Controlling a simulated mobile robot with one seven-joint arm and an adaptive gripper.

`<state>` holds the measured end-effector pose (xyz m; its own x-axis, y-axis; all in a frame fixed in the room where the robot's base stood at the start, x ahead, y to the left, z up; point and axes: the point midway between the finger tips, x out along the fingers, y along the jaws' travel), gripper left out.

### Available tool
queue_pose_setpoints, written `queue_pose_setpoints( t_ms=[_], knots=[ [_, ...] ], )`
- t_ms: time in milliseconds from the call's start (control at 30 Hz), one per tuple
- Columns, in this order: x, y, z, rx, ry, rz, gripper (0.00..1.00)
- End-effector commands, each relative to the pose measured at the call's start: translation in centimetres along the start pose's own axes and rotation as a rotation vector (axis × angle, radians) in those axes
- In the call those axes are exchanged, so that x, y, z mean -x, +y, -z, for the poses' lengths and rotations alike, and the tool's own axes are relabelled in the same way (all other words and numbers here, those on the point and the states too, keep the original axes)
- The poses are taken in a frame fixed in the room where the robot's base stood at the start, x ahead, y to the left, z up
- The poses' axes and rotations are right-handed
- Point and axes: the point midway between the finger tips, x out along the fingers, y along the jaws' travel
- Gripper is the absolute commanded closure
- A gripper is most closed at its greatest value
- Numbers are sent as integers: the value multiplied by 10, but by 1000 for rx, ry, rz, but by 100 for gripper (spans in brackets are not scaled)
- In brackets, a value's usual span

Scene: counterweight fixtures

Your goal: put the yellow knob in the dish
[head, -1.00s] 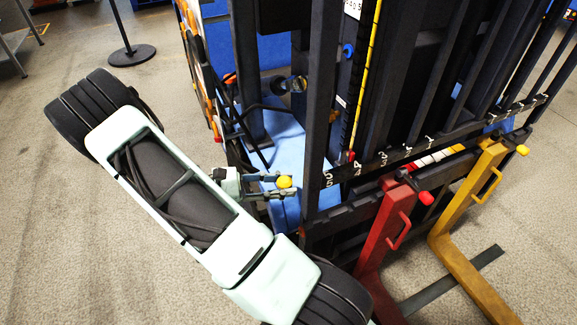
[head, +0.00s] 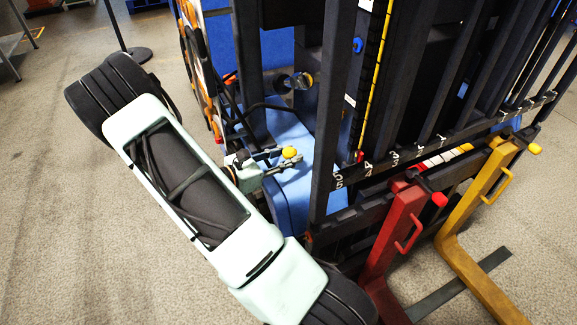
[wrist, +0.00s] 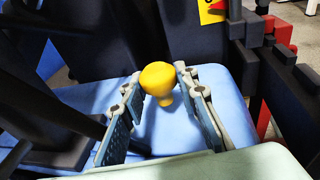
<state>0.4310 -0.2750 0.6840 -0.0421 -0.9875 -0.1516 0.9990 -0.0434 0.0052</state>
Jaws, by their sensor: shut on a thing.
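The yellow knob (wrist: 159,78) has a round head and a narrower stem pointing down. My gripper (wrist: 158,84) is shut on it, with the knob between the fingertips. In the head view the yellow knob (head: 289,153) shows at the tips of my gripper (head: 284,159), in front of the black mast. Below them is a smooth blue surface (head: 290,190). I see no dish in either view.
A black upright post (head: 333,120) and barred frame stand close right of my gripper. A red fork (head: 386,250) and a yellow fork (head: 470,215) stand at the right. Black cables and bars are close by on the left. Open floor (head: 60,230) lies at the left.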

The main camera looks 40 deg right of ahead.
Motion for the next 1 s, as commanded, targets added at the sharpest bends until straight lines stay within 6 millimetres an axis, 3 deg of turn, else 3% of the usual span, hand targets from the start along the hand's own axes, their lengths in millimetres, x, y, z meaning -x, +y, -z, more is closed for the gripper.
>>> queue_pose_setpoints(
  t_ms=[200,633,667,800,1000],
  knots=[
    [-5,0,32,2,-1,0,92],
    [-6,0,38,0,-1,1,92],
    [-6,0,37,0,0,1,70],
    [-5,0,36,0,0,1,55],
    [-6,0,36,0,0,1,55]
  ],
)
